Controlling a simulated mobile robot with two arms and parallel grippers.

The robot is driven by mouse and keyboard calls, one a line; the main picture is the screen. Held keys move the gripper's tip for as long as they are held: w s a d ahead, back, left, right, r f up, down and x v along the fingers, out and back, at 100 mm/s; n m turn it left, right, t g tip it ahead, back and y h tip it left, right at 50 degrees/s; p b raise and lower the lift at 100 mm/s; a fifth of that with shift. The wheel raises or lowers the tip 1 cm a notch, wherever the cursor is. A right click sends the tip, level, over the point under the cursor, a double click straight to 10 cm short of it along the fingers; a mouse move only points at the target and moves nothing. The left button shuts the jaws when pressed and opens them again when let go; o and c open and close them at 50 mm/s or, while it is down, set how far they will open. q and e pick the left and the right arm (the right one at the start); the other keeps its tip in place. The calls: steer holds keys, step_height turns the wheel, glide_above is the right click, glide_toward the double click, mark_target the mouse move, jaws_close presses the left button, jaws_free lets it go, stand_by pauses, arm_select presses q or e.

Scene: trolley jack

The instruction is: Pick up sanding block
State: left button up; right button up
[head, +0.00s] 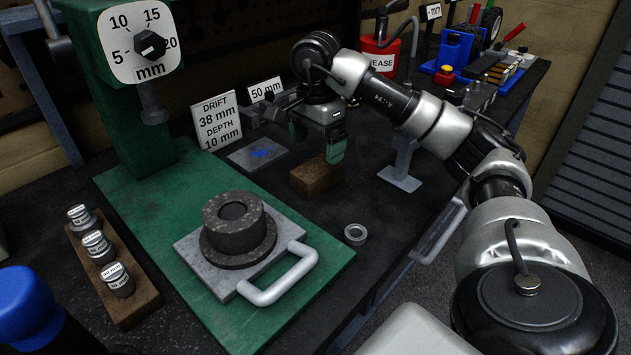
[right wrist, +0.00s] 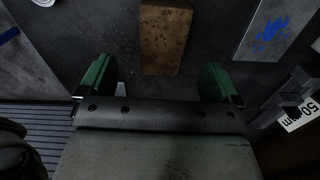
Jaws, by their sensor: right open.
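The sanding block looks to be the brown, worn rectangular block (head: 313,178) lying on the dark bench, right of the green press base. In the right wrist view the brown block (right wrist: 164,36) is at the top middle, beyond and between the green fingers. My right gripper (head: 319,146) is open and empty above the bench, just over the block in the head view, and hides part of its far side. In the right wrist view its two fingers (right wrist: 157,78) stand wide apart, with nothing between them. My left gripper is not in view.
A grey plate with a blue mark (head: 257,154) lies left of the block. A small metal ring (head: 355,234) lies nearer. A press plate with a handle (head: 278,283) carries a dark round part (head: 238,225). A red grease can (head: 379,56) stands behind my right arm.

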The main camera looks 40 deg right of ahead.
mark_target(316, 167)
steer(key=f, duration=0.7)
steer(key=shift+w+d, duration=0.2)
steer(key=shift+d, duration=0.05)
steer(key=c, duration=1.1)
steer(key=shift+r, duration=0.55)
step_height(316, 167, up, 3)
steer(key=shift+f, duration=0.15)
steer(key=s+r+b, duration=0.1)
steer(key=s+r, duration=0.6)
steer(key=s, duration=0.4)
steer(key=shift+s+a, duration=0.2)
steer(key=shift+s, duration=0.15)
steer(key=shift+r, duration=0.1)
